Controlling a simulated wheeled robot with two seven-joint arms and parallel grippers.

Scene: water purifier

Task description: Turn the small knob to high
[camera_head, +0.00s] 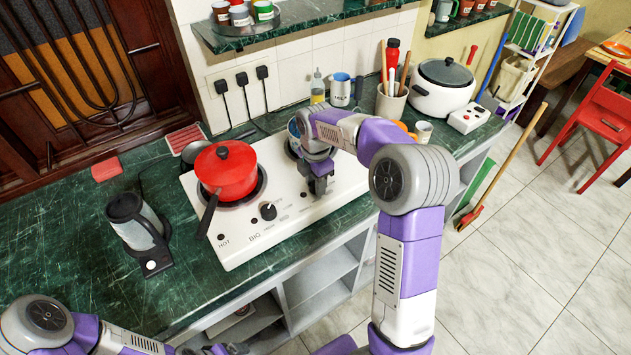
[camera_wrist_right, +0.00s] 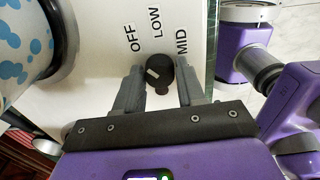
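The small knob (camera_wrist_right: 160,75) is black with a short white mark on its left side, in the right wrist view. The labels OFF, LOW and MID curve around it on the white stove top (camera_wrist_right: 102,75); no HIGH label is visible. My right gripper (camera_wrist_right: 160,72) is open, with one finger on each side of the knob; I cannot tell if they touch it. In the head view my right gripper (camera_head: 319,184) points down at the stove's right part and hides the knob. My left gripper (camera_head: 216,350) is only partly visible at the bottom edge.
A red pot (camera_head: 226,170) sits on the left burner, beside the big knob (camera_head: 268,211). A blue-spotted vessel (camera_wrist_right: 25,35) stands close left of my right gripper in the wrist view. A kettle (camera_head: 137,222) stands left of the stove; the counter (camera_head: 65,255) is clear further left.

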